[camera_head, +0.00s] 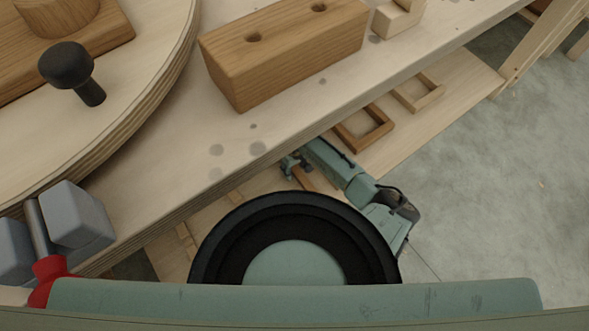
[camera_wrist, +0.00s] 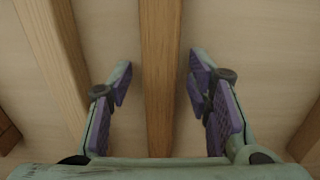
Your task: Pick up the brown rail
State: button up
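In the wrist view a narrow brown rail (camera_wrist: 160,45) runs from the top edge down between the two fingers of my gripper (camera_wrist: 160,80). The gripper is open, with a purple-padded finger on each side of the rail and a visible gap to each. In the head view my gripper (camera_head: 291,166) is low beside the workbench's front edge, over the lower shelf. A short piece of a brown rail (camera_head: 304,181) shows beside it; the rest is hidden by my own body and arm.
A paler wooden rail (camera_wrist: 52,60) lies left of the fingers, and another piece (camera_wrist: 308,130) is at the right edge. The bench top (camera_head: 190,150) overhangs the lower shelf (camera_head: 455,85), which holds two small wooden frames (camera_head: 362,130). A drilled wooden block (camera_head: 285,50) stands on the bench.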

aim_at(295, 171)
grip_shut()
dwell(0.3)
jog(key=shift+r, duration=0.1)
jog(key=shift+r, duration=0.4)
jog(key=r, duration=0.1)
jog(key=s+r, duration=0.1)
jog(key=shift+d+r+p, duration=0.1)
jog(key=shift+r+p, duration=0.25)
jog(key=shift+r, duration=0.05)
jog(key=s, duration=0.5)
jog(key=s+d+r, duration=0.1)
jog(key=s, duration=0.4)
jog(key=s+p, duration=0.1)
jog(key=s, duration=0.4)
jog(key=shift+d+r, duration=0.15)
jog(key=shift+d, duration=0.05)
